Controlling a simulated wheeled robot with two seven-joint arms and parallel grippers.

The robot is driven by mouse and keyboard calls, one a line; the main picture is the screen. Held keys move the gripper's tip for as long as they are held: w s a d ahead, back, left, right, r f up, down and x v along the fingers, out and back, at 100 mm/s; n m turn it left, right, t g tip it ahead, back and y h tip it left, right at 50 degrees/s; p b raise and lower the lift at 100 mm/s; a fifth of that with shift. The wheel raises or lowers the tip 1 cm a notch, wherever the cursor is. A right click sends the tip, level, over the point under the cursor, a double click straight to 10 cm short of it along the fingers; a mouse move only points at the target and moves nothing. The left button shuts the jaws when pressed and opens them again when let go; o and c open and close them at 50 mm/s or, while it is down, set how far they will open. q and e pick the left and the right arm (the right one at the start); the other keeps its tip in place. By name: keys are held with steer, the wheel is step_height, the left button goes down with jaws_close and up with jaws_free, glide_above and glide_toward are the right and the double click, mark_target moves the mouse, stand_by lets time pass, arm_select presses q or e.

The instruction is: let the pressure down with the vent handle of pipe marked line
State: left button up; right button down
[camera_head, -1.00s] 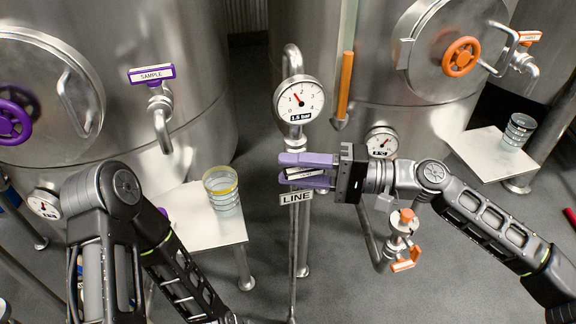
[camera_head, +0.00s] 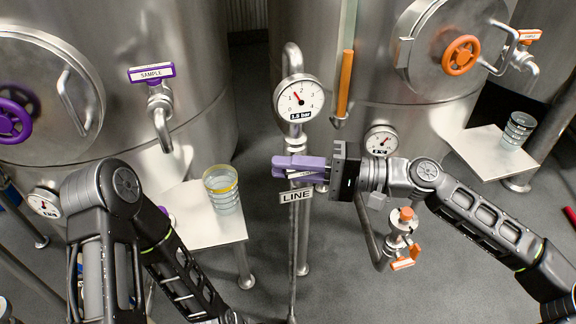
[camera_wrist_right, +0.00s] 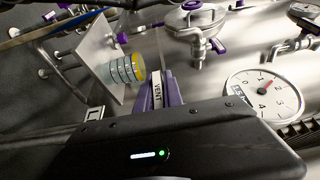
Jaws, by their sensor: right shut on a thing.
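The pipe with the white LINE plate (camera_head: 296,196) stands upright in the middle of the head view. Its round pressure gauge (camera_head: 298,98) sits above the plate, with the needle between 1 and 2. The gauge also shows at the right of the right wrist view (camera_wrist_right: 264,95). My right gripper (camera_head: 280,167) reaches in from the right, its purple fingers shut on the vent handle (camera_head: 301,174) just above the plate. The white VENT label of the handle (camera_wrist_right: 157,88) shows between the fingers in the right wrist view. The fingers hide most of the handle. My left gripper is out of view.
A purple SAMPLE tap (camera_head: 154,76) is on the left tank, above a glass (camera_head: 222,190) on a small white shelf (camera_head: 205,240). An orange-handled valve (camera_head: 402,258) stands below my right forearm. An orange rod (camera_head: 345,85) stands right of the gauge.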

stand_by(0.4)
steer(key=shift+h+p, duration=0.6)
steer(key=shift+p, duration=0.25)
steer(key=h+p, duration=0.1)
steer(key=p, duration=0.1)
steer(key=n+h+p, duration=0.1)
steer(key=h+p, duration=0.1)
steer(key=shift+d+f, duration=0.15)
steer(key=shift+f, duration=0.15)
steer(key=h+p, duration=0.1)
steer(key=n+h+p, duration=0.1)
steer(key=shift+d+f+t+h, duration=0.15)
steer(key=shift+f+t+h, duration=0.15)
steer(key=shift+w+d+f+h+p, duration=0.15)
steer(key=shift+f+h+p, duration=0.2)
steer(key=shift+h+p, duration=0.45)
steer(key=shift+n, duration=0.3)
steer(key=c, duration=1.5)
jaws_free()
